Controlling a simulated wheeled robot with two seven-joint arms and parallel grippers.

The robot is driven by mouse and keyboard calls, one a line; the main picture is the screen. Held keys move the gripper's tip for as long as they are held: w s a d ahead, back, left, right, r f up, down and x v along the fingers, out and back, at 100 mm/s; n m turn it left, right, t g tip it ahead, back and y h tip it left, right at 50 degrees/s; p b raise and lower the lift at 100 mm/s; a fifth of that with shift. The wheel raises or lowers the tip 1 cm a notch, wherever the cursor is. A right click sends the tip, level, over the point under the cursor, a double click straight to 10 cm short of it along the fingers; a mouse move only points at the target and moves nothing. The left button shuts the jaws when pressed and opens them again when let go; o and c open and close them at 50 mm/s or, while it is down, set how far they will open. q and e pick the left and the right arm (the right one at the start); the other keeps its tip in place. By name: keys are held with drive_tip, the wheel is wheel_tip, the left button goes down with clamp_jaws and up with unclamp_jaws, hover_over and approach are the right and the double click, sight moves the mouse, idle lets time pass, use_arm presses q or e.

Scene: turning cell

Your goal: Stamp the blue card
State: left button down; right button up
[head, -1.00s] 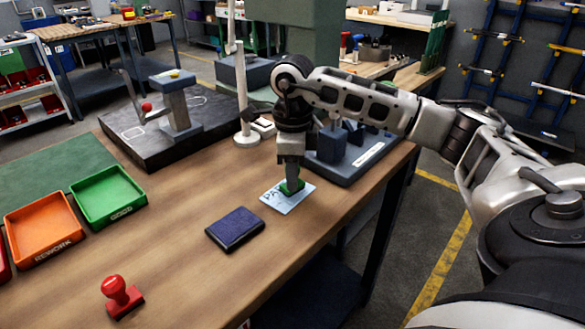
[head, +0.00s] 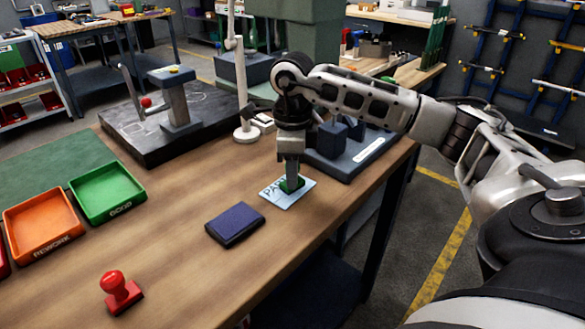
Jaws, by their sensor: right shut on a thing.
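The light blue card (head: 274,194) lies flat on the wooden table, with dark lettering on its left part that begins "PA". My right gripper (head: 291,180) points down over the card, shut on a green stamp (head: 293,185). The stamp's base is on or just above the card; I cannot tell if it touches. The gripper hides the stamp's handle. A dark blue ink pad (head: 235,225) lies closer to me. A red stamp (head: 120,293) stands upright near the front left. My left gripper is not in view.
A green tray (head: 108,192) marked GOOD and an orange tray (head: 42,223) marked REWORK sit at the left. Behind the card are a grey-blue block holder (head: 350,160) and a dark plate with a lever fixture (head: 180,118).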

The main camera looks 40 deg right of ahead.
drive_tip(key=shift+s+f+b, duration=0.1)
drive_tip(key=shift+f+b, duration=0.25)
drive_tip(key=shift+f, duration=0.2)
idle(1.0)
drive_tip(key=shift+r, duration=0.1)
drive_tip(key=shift+r+p, duration=2.75)
drive_tip(key=shift+r, duration=0.75)
